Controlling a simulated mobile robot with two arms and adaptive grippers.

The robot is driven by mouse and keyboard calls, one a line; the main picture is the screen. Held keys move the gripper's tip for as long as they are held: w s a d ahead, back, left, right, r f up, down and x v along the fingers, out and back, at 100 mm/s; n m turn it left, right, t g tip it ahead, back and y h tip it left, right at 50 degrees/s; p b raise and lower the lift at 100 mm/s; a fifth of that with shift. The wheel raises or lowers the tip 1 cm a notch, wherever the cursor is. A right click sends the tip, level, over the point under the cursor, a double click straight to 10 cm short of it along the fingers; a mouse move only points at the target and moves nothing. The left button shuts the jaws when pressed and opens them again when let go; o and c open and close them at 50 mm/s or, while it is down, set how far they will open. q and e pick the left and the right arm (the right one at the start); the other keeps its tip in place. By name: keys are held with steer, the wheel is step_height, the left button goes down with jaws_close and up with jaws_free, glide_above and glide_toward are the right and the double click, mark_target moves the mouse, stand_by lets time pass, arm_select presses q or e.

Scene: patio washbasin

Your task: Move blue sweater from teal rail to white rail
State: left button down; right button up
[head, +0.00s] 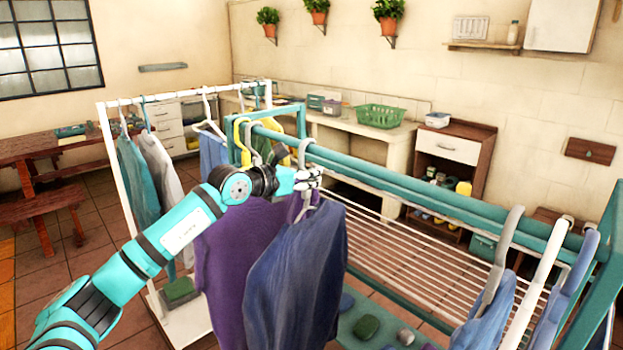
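A dark blue sweater (295,275) hangs on a grey hanger (304,152) from the teal rail (400,182). A purple garment (232,255) hangs just left of it, partly behind it. The white rail (185,95) stands farther back on the left. My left gripper (312,180) is at the neck of the blue sweater's hanger, just below the teal rail. Its fingers are small and overlap the hanger, so I cannot tell whether they are closed on it. My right gripper is not in view.
The white rail carries a teal garment (138,180), a whitish one (160,165) and a light blue one (212,152). More hangers with blue garments (485,325) hang at the teal rail's right end. A white slatted rack (400,262) lies below the teal rail.

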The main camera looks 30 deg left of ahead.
arm_select(q)
steer(key=shift+f, duration=0.1)
steer(key=c, duration=1.5)
jaws_free()
steer(key=shift+f, duration=0.1)
steer(key=shift+v, duration=6)
